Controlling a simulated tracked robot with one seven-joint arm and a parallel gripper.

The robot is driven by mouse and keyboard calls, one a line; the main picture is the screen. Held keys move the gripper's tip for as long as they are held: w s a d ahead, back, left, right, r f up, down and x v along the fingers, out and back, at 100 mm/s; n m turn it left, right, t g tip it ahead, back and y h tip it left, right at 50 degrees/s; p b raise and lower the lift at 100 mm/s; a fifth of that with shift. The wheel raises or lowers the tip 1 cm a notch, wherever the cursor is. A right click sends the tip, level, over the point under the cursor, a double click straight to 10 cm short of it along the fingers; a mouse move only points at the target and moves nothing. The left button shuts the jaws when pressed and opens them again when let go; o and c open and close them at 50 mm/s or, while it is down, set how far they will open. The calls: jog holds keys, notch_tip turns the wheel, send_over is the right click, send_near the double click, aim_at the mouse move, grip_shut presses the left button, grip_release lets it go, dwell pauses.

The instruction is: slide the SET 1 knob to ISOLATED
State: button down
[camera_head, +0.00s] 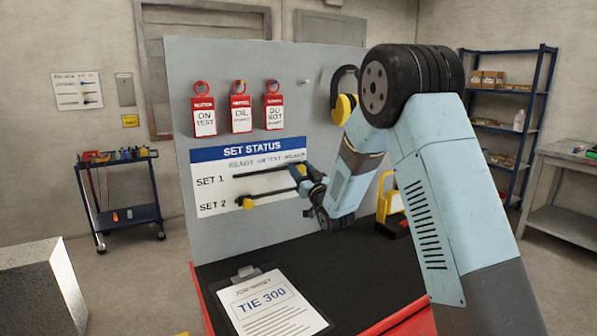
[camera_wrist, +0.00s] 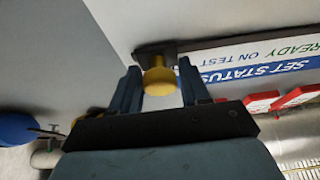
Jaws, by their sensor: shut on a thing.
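The SET STATUS board (camera_head: 215,205) is on the upright grey panel, with READY, ON TEST and ISOLATED headings over two slots. The yellow SET 1 knob (camera_head: 302,169) is at the right end of the upper slot, under the ISOLATED end, partly hidden by my gripper (camera_head: 304,179). In the wrist view, the knob (camera_wrist: 158,80) sits between the two fingers of my gripper (camera_wrist: 160,92), which is shut on it. The yellow SET 2 knob (camera_head: 248,203) is at the left end of the lower slot.
Red tags (camera_head: 241,115) and ear defenders (camera_head: 345,104) hang above on the panel. A clipboard (camera_head: 268,305) lies on the dark bench top (camera_head: 225,268). A yellow-handled object (camera_head: 391,210) stands to the right behind my arm.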

jog(key=shift+w+d, duration=0.1)
jog(key=shift+d, duration=0.15)
jog(key=c, duration=0.8)
grip_release()
jog(key=v, duration=1.4)
jog(key=shift+a, duration=0.1)
